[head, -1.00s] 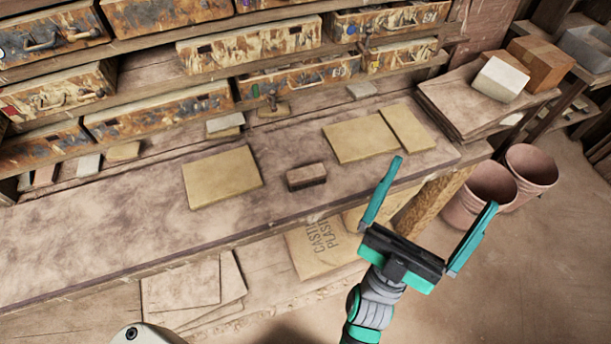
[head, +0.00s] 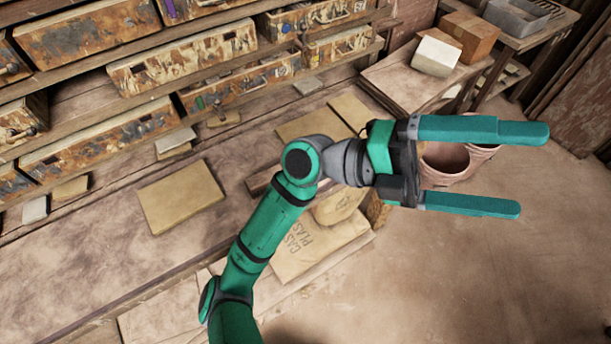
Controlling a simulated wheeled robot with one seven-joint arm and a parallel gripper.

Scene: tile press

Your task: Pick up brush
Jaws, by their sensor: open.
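A small dark brown block (head: 260,181), which may be the brush, lies on the workbench (head: 110,235). My arm hides most of it in the head view, so its shape cannot be told now. My gripper (head: 530,171) is open and empty, with its two teal fingers pointing right. It is well to the right of the block, over the floor beyond the bench's right end in the picture.
Tan tiles (head: 180,196) lie on the bench, some partly behind my arm. Stained drawers (head: 180,60) line the shelves behind. Terracotta pots (head: 445,165) stand behind the gripper. A casting plaster bag (head: 310,245) sits below the bench. Floor at lower right is clear.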

